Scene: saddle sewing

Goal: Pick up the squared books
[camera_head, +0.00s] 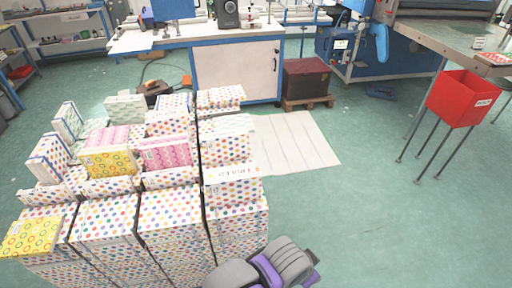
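Several stacks of books with patterned covers fill the left half of the head view. Tall front stacks have multicoloured dots (107,228). A yellow book (30,236) lies on the front left stack. Another yellow book (109,163) and a pink book (164,154) sit higher in the middle, by a second pink book (106,138). A dotted stack (225,150) stands at the right of the group. Some books at the left stand tilted. Neither gripper can be made out; only a grey and purple part of my arm shows at the bottom centre.
A white panelled sheet (294,143) lies on the floor right of the stacks. A white and blue workbench (237,73) and a dark box on a pallet (306,80) stand behind. A red bin (462,97) stands on legs at right.

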